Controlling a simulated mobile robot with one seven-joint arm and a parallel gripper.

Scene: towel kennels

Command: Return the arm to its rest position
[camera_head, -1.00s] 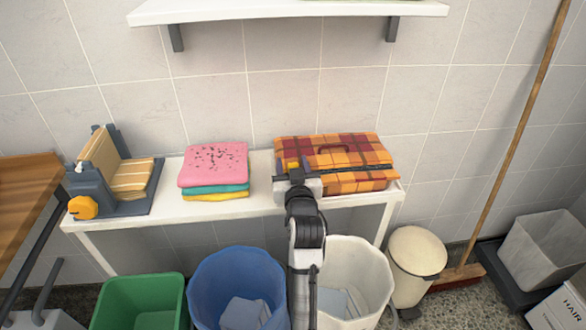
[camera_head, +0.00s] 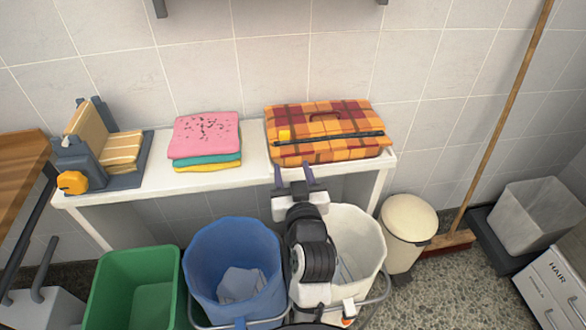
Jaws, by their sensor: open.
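My gripper (camera_head: 296,178) is open and empty, its two dark fingers pointing toward the wall at the front edge of the white bench (camera_head: 255,180). It is just in front of and below the orange plaid case (camera_head: 325,140), which sits closed on the bench's right end. I cannot tell whether the fingertips touch the bench edge. My folded arm covers part of the white bin (camera_head: 358,225).
Folded towels (camera_head: 206,140), pink on top, lie mid-bench. A folding board (camera_head: 115,150) holds a tan striped cloth at left. A green bin (camera_head: 135,290), blue bin (camera_head: 233,262) and cream pedal bin (camera_head: 408,220) stand below. A broom (camera_head: 500,125) leans at right.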

